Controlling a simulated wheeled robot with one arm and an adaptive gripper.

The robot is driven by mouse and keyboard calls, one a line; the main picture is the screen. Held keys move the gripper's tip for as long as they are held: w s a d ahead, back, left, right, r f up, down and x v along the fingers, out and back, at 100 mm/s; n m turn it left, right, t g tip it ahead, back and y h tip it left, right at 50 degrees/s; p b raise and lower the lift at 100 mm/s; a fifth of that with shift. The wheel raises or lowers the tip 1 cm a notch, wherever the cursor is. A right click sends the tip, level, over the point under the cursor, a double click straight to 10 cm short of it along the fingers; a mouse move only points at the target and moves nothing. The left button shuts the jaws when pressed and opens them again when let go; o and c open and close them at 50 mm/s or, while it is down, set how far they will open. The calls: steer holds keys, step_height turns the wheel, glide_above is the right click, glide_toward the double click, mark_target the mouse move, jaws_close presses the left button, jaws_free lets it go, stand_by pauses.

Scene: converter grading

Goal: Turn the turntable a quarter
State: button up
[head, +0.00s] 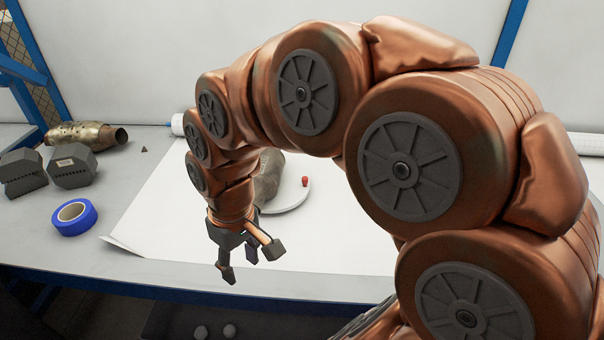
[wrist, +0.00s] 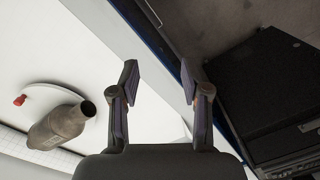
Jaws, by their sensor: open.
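The turntable (head: 290,199) is a white round disc on a white sheet, partly hidden behind my arm in the head view. It also shows at the left of the wrist view (wrist: 42,94). A small red knob (head: 305,181) stands near its rim, also seen in the wrist view as a red piece (wrist: 20,100). A grey-brown converter (head: 269,178) lies on the disc; its open pipe end shows in the wrist view (wrist: 66,123). My gripper (head: 250,261) is open and empty, near the table's front edge and apart from the turntable. Its fingers (wrist: 160,79) are spread.
On the left of the table stand a brassy converter (head: 88,134), dark grey blocks (head: 72,166) and a blue tape roll (head: 72,216). A white bottle (head: 178,124) is partly hidden behind my arm. The white sheet (head: 165,225) left of the gripper is clear.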

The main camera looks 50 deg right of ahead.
steer(key=w+d+t, duration=0.1)
steer(key=w+d, duration=0.3)
steer(key=w, duration=0.3)
steer(key=m+t+h, duration=0.1)
steer(key=m+t, duration=0.2)
steer(key=t, duration=0.1)
glide_toward(305, 178)
steer(key=f, duration=0.1)
steer(key=shift+w+p+x, duration=0.1)
steer(key=shift+p+x, duration=0.65)
steer(key=shift+x, duration=1.25)
steer(key=shift+w+p+x, duration=0.15)
steer(key=shift+p+x, duration=0.55)
steer(key=shift+x, duration=1.35)
steer(key=shift+d+r, duration=0.1)
steer(key=shift+r, duration=0.05)
steer(key=shift+c, duration=0.2)
jaws_close()
